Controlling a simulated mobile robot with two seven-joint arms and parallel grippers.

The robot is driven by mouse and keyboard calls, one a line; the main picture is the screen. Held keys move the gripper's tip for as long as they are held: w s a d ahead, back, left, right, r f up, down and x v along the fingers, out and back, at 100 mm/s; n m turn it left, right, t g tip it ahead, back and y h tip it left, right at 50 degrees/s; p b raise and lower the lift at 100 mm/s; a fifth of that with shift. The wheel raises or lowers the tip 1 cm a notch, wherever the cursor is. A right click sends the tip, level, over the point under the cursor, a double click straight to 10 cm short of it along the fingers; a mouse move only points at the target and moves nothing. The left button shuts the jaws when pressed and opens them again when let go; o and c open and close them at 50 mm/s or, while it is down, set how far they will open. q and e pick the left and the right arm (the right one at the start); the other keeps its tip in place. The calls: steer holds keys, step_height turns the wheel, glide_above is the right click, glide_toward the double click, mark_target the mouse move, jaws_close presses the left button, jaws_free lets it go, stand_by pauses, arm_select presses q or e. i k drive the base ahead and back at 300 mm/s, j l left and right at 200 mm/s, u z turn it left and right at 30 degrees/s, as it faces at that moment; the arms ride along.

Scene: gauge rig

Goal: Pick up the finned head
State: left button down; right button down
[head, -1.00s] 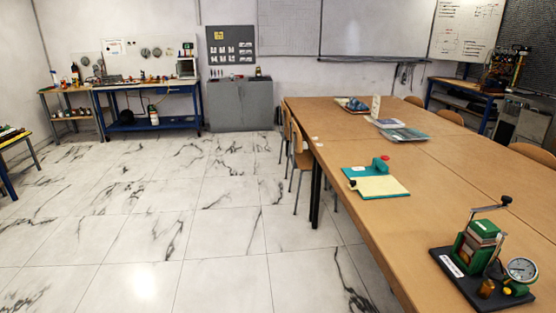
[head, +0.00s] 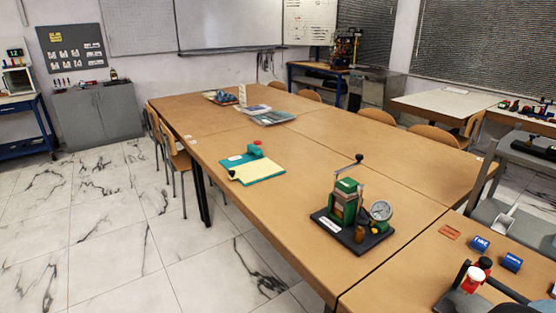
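The gauge rig (head: 345,209) stands on the long brown table in the head view. It has a black base plate (head: 327,224) with a white label, a green and brown upright body, a black-knobbed lever on top and a round white dial gauge (head: 380,210) at its right. A small amber-brown piece (head: 359,234) is at the front of the base. I cannot tell for sure which part, if any, is the finned head. Neither of my grippers is in view.
At the lower right are blue blocks (head: 479,243), an orange-red plate (head: 449,232) and a red-and-white item (head: 473,280). Chairs line the table. Marble floor (head: 100,230) is clear at left.

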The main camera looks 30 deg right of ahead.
mark_target(348, 185)
steer(key=z, duration=1.4)
steer(key=j+z, duration=0.1)
steer(key=z, duration=0.25)
steer(key=i+j+z, duration=0.15)
steer(key=z, duration=0.2)
steer(key=j+z, duration=0.1)
steer(key=z, duration=0.25)
steer(key=j+z, duration=0.3)
steer(key=j, duration=0.15)
steer(key=i+j+z, duration=0.1)
steer(key=j+z, duration=0.15)
steer(key=j, duration=0.2)
steer(key=k+j+z, duration=0.2)
steer(key=j, duration=1.95)
